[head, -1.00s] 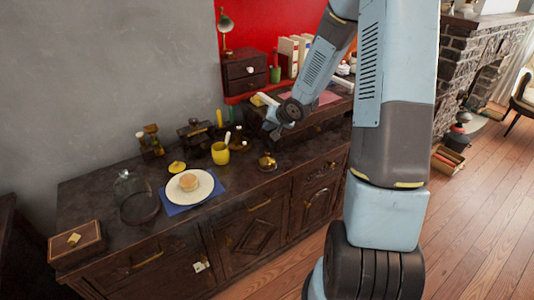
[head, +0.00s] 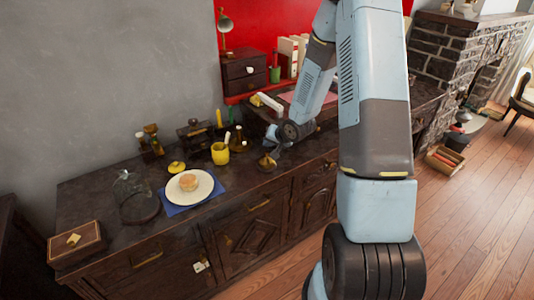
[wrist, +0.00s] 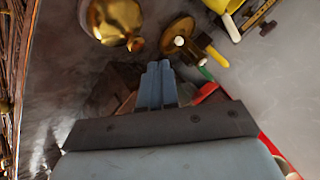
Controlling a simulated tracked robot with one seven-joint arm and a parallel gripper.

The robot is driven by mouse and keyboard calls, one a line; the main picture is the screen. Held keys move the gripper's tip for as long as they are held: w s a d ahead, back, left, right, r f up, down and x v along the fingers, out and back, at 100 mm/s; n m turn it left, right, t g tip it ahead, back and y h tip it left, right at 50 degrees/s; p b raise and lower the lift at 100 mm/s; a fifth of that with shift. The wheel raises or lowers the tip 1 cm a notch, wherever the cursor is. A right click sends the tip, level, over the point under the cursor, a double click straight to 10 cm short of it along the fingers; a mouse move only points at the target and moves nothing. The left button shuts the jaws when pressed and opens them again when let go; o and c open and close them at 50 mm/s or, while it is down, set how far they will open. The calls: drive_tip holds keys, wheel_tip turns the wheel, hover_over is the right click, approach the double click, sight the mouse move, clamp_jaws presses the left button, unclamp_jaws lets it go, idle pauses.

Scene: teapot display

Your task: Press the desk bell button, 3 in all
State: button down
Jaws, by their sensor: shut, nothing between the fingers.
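The brass desk bell (head: 267,164) sits on the dark cabinet top, near its front edge. In the wrist view a shiny gold dome (wrist: 113,20) at the upper left, cut by the top edge, looks like this bell; a small gold knob (wrist: 137,44) shows at its lower right. My gripper (head: 272,151) is just above and behind the bell in the head view, small and partly merged with it. In the wrist view my gripper (wrist: 159,66) has its fingers shut together and empty, below and right of the dome. I cannot tell whether it touches the bell.
A plate with a bun (head: 190,183), a glass dome (head: 133,196) and a wooden box (head: 76,243) are farther left. A raised dark chest is behind my arm.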

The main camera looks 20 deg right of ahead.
drive_tip(key=shift+f, duration=0.55)
drive_tip(key=shift+f, duration=0.1)
idle(1.7)
drive_tip(key=shift+f, duration=0.25)
drive_tip(key=shift+f, duration=0.6)
idle(1.0)
drive_tip(key=shift+r, duration=1.05)
drive_tip(key=shift+r, duration=2.5)
